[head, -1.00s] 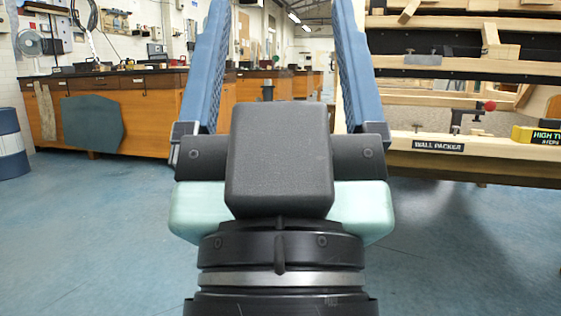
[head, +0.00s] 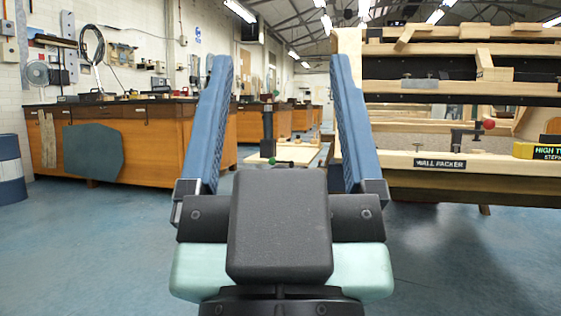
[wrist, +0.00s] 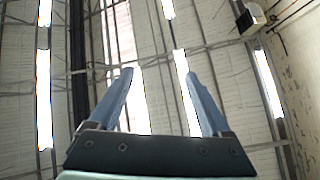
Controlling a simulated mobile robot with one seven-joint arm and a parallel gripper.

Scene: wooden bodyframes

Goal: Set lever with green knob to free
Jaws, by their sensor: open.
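A lever with a small green knob (head: 272,160) shows in the head view between my fingers, low on a pale wooden board or table (head: 304,152) beyond my gripper. A dark upright post (head: 267,132) stands just above the knob in the picture. The knob is small, and any marking for free is too small to read. My gripper (head: 281,62) is open and empty, its two blue fingers spread apart and well short of the lever. The wrist view also shows my open gripper (wrist: 158,74), pointing at the ceiling, with no lever in sight.
A wooden frame rack (head: 415,180) fills the right side, with a red knob (head: 488,124) and a "WALL PACKER" label (head: 440,163). An orange-brown workbench (head: 150,150) and a blue-and-white drum (head: 10,170) are left. Blue floor (head: 90,240) is clear between.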

